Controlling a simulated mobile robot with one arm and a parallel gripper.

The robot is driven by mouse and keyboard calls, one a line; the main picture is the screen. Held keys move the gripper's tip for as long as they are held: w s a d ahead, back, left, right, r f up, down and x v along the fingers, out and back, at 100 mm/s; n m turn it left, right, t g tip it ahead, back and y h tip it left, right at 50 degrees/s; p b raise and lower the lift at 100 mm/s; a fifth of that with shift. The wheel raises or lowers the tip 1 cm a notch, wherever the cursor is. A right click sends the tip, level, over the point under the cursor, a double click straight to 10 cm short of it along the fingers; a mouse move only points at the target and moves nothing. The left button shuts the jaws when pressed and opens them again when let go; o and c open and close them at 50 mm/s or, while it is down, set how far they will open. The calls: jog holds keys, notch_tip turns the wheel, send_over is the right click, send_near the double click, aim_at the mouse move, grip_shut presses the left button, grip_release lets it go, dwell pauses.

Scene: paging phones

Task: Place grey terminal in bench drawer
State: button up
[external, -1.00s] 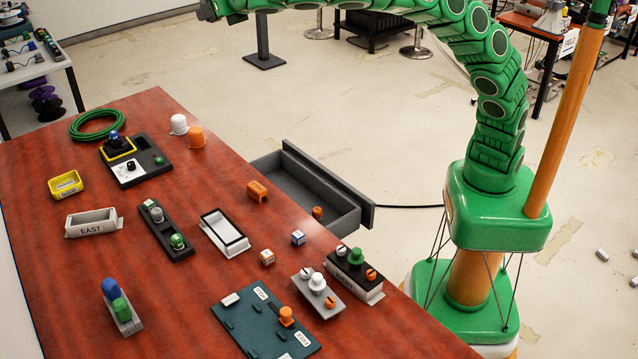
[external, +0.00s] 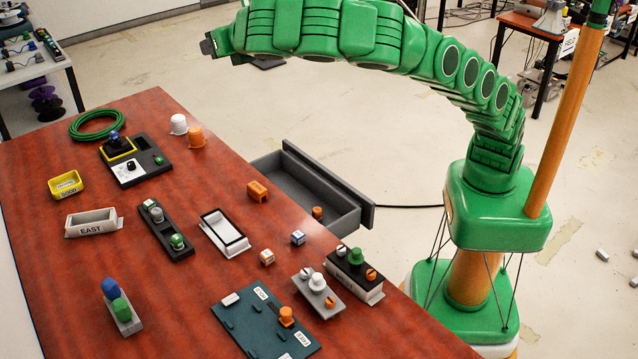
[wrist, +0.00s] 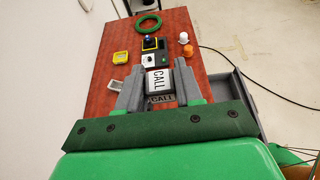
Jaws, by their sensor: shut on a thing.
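My gripper (external: 209,46) is high above the far end of the bench in the external view. In the wrist view, my gripper (wrist: 158,90) is shut on a grey block with white CALL labels (wrist: 158,79), which appears to be the grey terminal. The fingers stand on either side of it. In the external view the held block is too small to make out clearly. The bench drawer (external: 348,219) is pulled open at the bench's right edge, with a small orange piece (external: 317,212) inside. Part of the drawer also shows in the wrist view (wrist: 236,92).
The red-brown bench (external: 100,255) carries an orange block (external: 258,191) near the drawer, a white-rimmed tray (external: 224,233), an EAST tray (external: 92,223), a yellow bin (external: 66,185) and a green cable coil (external: 94,124).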

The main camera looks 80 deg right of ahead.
jog(key=s+a+f, duration=0.1)
jog(key=a+f, duration=0.1)
jog(key=f, duration=1.7)
jog(key=s+a+f, duration=0.1)
jog(key=f, duration=1.8)
jog(key=shift+w+a+f, duration=1.05)
jog(key=shift+w+f, duration=0.5)
jog(key=shift+w, duration=0.55)
jog(key=shift+w+a+f, duration=1)
jog(key=shift+w+f, duration=0.55)
jog(key=shift+w, duration=0.55)
jog(key=shift+w+a+f, duration=1.05)
jog(key=shift+w+f, duration=0.5)
jog(key=shift+w, duration=0.55)
jog(key=shift+f, duration=0.1)
jog(key=shift+w+f, duration=0.1)
jog(key=shift+f, duration=0.05)
jog(key=shift+w+a+f, duration=0.1)
jog(key=shift+f, duration=1.45)
jog(key=shift+f, duration=0.1)
jog(key=o, duration=1)
